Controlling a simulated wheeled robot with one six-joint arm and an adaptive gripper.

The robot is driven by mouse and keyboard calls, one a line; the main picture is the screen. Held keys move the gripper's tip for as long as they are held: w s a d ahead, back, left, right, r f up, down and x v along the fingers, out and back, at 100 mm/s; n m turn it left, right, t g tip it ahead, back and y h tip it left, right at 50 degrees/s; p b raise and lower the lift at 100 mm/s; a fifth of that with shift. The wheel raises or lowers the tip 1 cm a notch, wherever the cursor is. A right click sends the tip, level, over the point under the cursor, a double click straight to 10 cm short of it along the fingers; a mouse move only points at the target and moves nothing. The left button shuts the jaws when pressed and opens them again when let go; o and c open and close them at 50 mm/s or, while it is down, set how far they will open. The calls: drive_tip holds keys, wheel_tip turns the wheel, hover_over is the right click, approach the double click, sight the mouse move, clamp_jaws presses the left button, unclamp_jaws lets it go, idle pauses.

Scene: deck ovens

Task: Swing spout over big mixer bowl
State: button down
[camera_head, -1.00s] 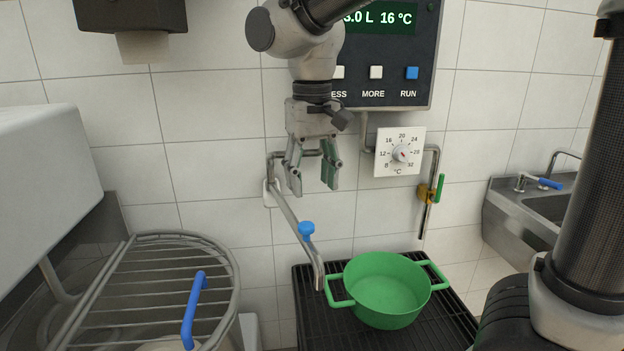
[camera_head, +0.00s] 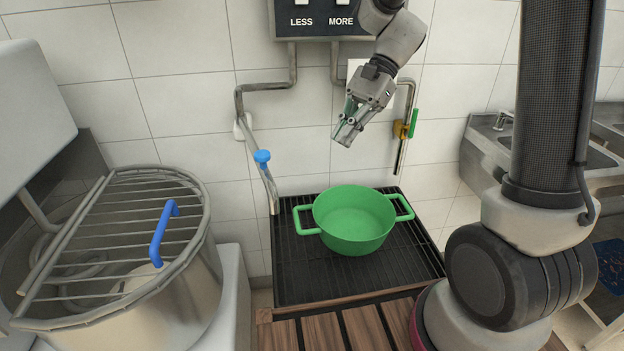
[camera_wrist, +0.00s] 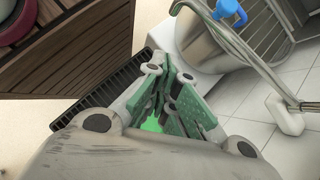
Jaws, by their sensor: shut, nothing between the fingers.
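The spout (camera_head: 270,188) is a grey metal pipe on the wall with a blue knob (camera_head: 262,157). Its tip points down at the left side of the black grate. The big mixer bowl (camera_head: 190,290) stands at the left, steel, under a wire guard (camera_head: 110,235) with a blue handle (camera_head: 163,235). My gripper (camera_head: 346,135) is shut and empty, above the green pot and right of the spout, apart from both. In the wrist view my gripper (camera_wrist: 165,118) has its green-padded fingers together. The spout (camera_wrist: 255,60) and blue knob (camera_wrist: 229,9) show at its upper right.
A green pot (camera_head: 352,243) with two handles sits on the black grate (camera_head: 300,275) right of the spout tip. A control panel (camera_head: 318,18) and a yellow valve with green lever (camera_head: 408,128) are on the tiled wall. A sink (camera_head: 500,150) is at the right.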

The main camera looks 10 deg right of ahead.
drive_tip(key=s+a+f, duration=0.2)
drive_tip(key=a+f, duration=0.1)
drive_tip(key=a, duration=0.3)
drive_tip(key=s+a+f+m+y, duration=0.1)
drive_tip(key=s+a+f, duration=0.2)
drive_tip(key=a, duration=0.3)
drive_tip(key=shift+s+m, duration=0.25)
drive_tip(key=shift+m, duration=0.05)
